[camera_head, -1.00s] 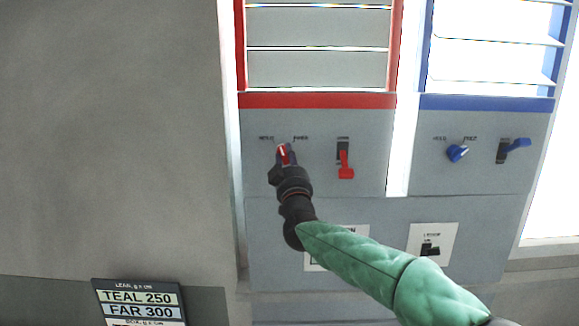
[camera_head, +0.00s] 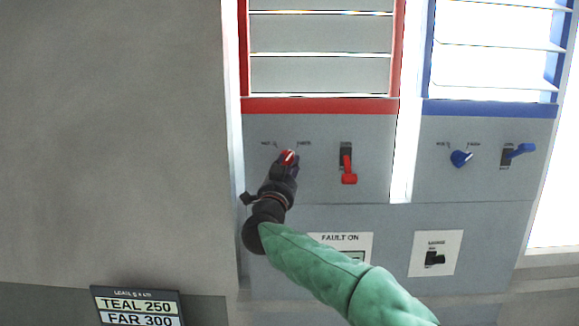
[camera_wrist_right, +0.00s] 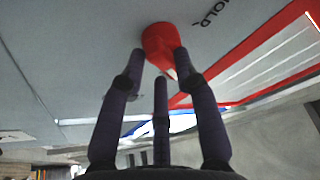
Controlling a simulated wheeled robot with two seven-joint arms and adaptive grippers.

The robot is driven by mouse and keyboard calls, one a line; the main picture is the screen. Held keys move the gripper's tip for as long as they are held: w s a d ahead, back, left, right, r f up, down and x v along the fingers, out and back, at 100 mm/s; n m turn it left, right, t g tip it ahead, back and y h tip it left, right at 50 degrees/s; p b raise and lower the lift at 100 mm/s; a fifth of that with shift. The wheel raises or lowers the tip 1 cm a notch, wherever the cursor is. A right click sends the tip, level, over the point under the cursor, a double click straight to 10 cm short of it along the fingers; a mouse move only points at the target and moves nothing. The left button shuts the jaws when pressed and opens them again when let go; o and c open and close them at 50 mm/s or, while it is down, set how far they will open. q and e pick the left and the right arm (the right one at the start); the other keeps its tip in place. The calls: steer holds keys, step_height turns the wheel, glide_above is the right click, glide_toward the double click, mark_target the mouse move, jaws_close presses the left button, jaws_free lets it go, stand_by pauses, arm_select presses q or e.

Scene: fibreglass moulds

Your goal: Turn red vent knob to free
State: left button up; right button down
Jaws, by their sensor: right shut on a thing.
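The red vent knob (camera_head: 289,157) is on the grey panel under the red-framed louvres. A label sits at its upper left and another at its upper right, both too small to read surely in the head view. Its white mark now leans to the upper right. My right gripper (camera_head: 286,167) is shut on the knob and partly hides it. In the right wrist view the fingers (camera_wrist_right: 160,62) close around the sides of the red knob (camera_wrist_right: 158,38), beside the word HOLD. My left gripper is not in view.
A red lever (camera_head: 348,172) hangs down just right of the knob. A blue knob (camera_head: 460,159) and blue lever (camera_head: 518,151) are on the right panel. A FAULT ON display (camera_head: 342,239) and a black switch (camera_head: 434,258) are below. A sign (camera_head: 138,306) stands lower left.

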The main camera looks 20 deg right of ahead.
steer(key=shift+s+d+r+m+g+h, duration=0.15)
steer(key=shift+r+m+h, duration=0.2)
steer(key=shift+m, duration=0.5)
steer(key=shift+s+a+r+m+g+h, duration=0.15)
steer(key=shift+r+m, duration=0.3)
steer(key=shift+m, duration=0.4)
steer(key=shift+w+d, duration=0.1)
steer(key=c, duration=1)
jaws_free()
steer(key=shift+c, duration=0.2)
steer(key=shift+f, duration=0.15)
steer(key=shift+w+a+f, duration=0.2)
steer(key=shift+f, duration=0.15)
steer(key=v, duration=1.2)
steer(key=shift+r, duration=0.2)
